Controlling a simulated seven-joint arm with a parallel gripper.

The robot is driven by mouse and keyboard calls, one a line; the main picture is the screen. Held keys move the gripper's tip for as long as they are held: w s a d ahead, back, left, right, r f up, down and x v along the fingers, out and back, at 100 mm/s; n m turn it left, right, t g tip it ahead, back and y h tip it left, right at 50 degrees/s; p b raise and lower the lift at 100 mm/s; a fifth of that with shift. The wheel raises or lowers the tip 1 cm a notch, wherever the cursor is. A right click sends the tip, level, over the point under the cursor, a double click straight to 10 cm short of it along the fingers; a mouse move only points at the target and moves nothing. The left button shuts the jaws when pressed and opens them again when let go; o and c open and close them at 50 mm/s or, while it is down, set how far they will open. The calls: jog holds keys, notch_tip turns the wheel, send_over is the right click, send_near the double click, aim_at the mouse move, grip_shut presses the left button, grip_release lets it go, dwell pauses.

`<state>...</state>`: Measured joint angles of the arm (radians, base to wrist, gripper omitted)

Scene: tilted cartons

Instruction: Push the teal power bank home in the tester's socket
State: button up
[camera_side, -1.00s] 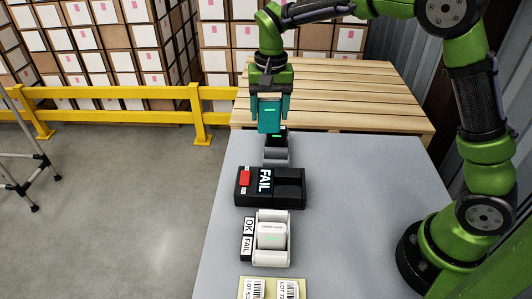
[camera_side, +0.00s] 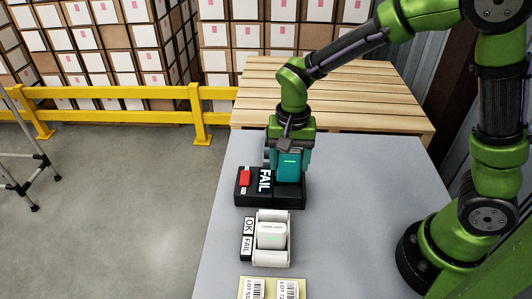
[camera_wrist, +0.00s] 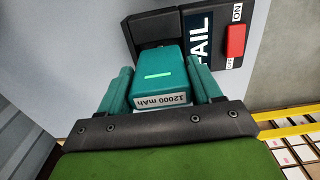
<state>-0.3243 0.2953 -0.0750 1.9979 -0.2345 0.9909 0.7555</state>
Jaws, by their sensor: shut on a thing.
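The teal power bank (camera_side: 289,165) is upright between the fingers of my gripper (camera_side: 290,172), which is shut on it. In the wrist view the power bank (camera_wrist: 158,70) shows a lit green bar and a "12000 mAh" label, with a teal finger on each side. The black tester (camera_side: 252,200) lies on the table with a red switch (camera_side: 244,178) and a display reading "FAIL" (camera_side: 265,181). The power bank is at the tester's right part, where the socket is. Its lower end is hidden, so I cannot tell how deep it sits.
Lot labels (camera_side: 272,289) lie at the near edge. The grey table (camera_side: 360,220) is clear to the right.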

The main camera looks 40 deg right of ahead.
aim_at(289, 172)
jog(key=shift+f, duration=1.6)
jog(key=shift+f, duration=0.5)
dwell(0.3)
jog(key=o, duration=1.1)
jog(key=shift+c, duration=0.2)
jog(key=c, duration=0.4)
jog(key=shift+o, duration=0.2)
jog(key=shift+r, duration=4.05)
